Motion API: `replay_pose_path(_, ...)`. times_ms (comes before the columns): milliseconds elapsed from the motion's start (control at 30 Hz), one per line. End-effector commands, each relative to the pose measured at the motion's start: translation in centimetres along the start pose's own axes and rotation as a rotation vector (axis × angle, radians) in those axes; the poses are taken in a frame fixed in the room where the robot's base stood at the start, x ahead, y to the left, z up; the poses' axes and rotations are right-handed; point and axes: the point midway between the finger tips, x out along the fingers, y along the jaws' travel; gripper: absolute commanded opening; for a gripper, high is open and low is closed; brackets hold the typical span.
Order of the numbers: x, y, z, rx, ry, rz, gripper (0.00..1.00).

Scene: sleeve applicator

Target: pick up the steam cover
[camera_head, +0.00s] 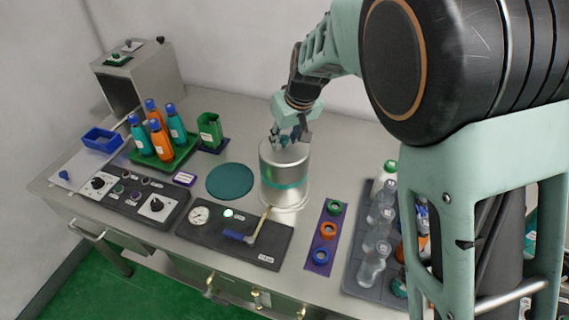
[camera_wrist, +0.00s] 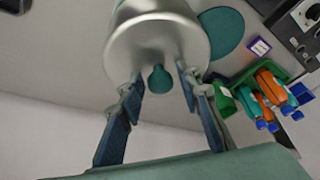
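The steam cover (camera_head: 284,178) is a silver cylinder with a teal band, standing upright on the worktop in the head view. The wrist view shows its rounded metal top (camera_wrist: 155,40) and a teal knob (camera_wrist: 160,79) on it. My gripper (camera_head: 290,138) is directly above the cover, pointing down. In the wrist view my gripper (camera_wrist: 160,76) is open, with one finger on each side of the knob and a gap to both. The knob is mostly hidden by the fingers in the head view.
A teal round mat (camera_head: 230,181) lies left of the cover. A black panel (camera_head: 190,233) with a gauge and a blue-handled lever is in front. A purple strip with rings (camera_head: 333,211) and a tray of clear bottles (camera_head: 350,272) are to the right. A green bottle tray (camera_head: 152,162) is further left.

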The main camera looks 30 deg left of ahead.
Motion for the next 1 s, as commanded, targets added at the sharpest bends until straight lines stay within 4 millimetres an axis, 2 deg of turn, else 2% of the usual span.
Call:
replay_pose_path(33,0.0,0.0,0.0,0.0,0.0,0.0,0.24)
replay_pose_path(267,0.0,0.0,0.0,0.0,0.0,0.0,0.0)
replay_pose_path(800,-0.2,0.0,-0.2,0.0,0.003,0.0,0.0)
replay_pose_path(867,-0.6,0.0,-0.4,0.0,0.005,0.0,0.0)
replay_pose_path(1000,-2.6,0.1,-1.2,0.0,0.008,0.001,0.0)
